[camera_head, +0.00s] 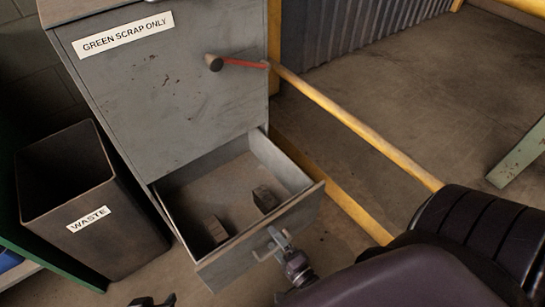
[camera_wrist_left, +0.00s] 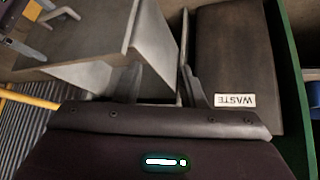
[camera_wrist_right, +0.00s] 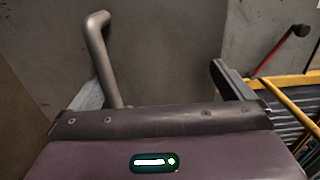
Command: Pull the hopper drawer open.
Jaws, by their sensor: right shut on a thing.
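The hopper drawer (camera_head: 255,238) is the low drawer of a grey cabinet (camera_head: 180,90), and it stands pulled out, its inside showing. Two small dark blocks lie inside: one (camera_head: 215,229) at the left, one (camera_head: 265,198) at the right. My right gripper (camera_head: 278,240) is at the drawer's front, shut on its bar handle (camera_wrist_right: 97,50); the handle shows at the left of the right wrist view. My left gripper (camera_head: 152,301) is at the bottom edge of the head view, apart from the drawer. In the left wrist view its fingers (camera_wrist_left: 162,88) are apart with nothing between them.
A dark waste bin (camera_head: 92,240) stands left of the cabinet. The cabinet's upper front has a "GREEN SCRAP ONLY" label (camera_head: 122,34). A red lever (camera_head: 240,63) with a dark knob sticks out at its right. A yellow rail (camera_head: 350,122) runs along the right, with open floor beyond.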

